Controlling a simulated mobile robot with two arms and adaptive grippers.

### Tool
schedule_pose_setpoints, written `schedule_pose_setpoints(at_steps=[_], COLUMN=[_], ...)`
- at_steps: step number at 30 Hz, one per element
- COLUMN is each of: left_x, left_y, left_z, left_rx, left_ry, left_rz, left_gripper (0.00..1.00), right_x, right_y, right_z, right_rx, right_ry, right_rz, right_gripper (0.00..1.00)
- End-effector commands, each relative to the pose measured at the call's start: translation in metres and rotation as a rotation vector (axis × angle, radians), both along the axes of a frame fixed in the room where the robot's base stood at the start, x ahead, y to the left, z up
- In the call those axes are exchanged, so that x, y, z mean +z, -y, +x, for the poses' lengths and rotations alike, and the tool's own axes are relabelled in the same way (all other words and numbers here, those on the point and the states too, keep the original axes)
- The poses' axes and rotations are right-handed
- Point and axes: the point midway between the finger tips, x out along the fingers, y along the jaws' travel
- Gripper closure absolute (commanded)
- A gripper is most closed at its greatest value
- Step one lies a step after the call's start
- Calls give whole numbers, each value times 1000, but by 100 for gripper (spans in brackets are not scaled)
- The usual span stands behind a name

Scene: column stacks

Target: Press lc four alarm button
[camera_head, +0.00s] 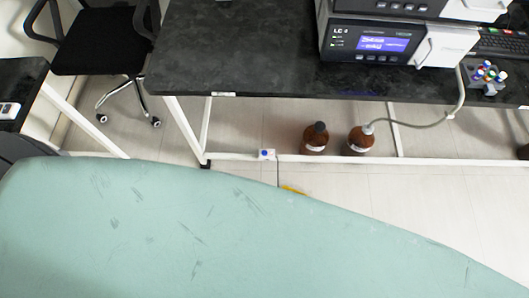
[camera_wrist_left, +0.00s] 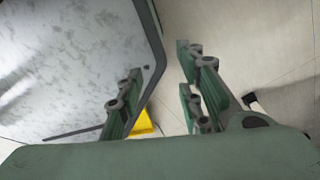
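The LC 4 unit (camera_head: 372,42) stands on the black bench in the head view. Its dark front has a lit blue screen (camera_head: 383,43), small indicator marks on the left and a row of small buttons (camera_head: 378,58) below the screen. The labels are too small to read, so I cannot tell which one is the alarm button. My left gripper (camera_wrist_left: 157,75) shows in the left wrist view with its green fingers spread apart and nothing between them. It is away from the unit, which that view does not show. My right gripper is not in view.
The black bench (camera_head: 240,50) is bare left of the unit. Vials (camera_head: 487,72) and a keyboard (camera_head: 503,42) are at the right. Two brown bottles (camera_head: 314,140) (camera_head: 360,141) stand below. A black chair (camera_head: 98,40) is at upper left. A yellow object (camera_wrist_left: 143,122) lies past the left finger.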

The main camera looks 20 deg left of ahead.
Motion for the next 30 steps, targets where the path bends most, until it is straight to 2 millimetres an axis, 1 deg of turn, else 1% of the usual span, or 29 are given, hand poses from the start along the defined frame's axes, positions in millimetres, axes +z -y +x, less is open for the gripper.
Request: schedule_pose_setpoints(at_steps=[1,10,30], left_x=[0,0,0], left_y=[0,0,0], left_z=[0,0,-1], left_rx=[0,0,0], left_ry=[0,0,-1], left_rz=[0,0,0], left_gripper=[74,100,100], right_x=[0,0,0], right_y=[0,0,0], right_z=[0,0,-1], right_rx=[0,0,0], right_ry=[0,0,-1], right_rz=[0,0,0], right_gripper=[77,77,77])
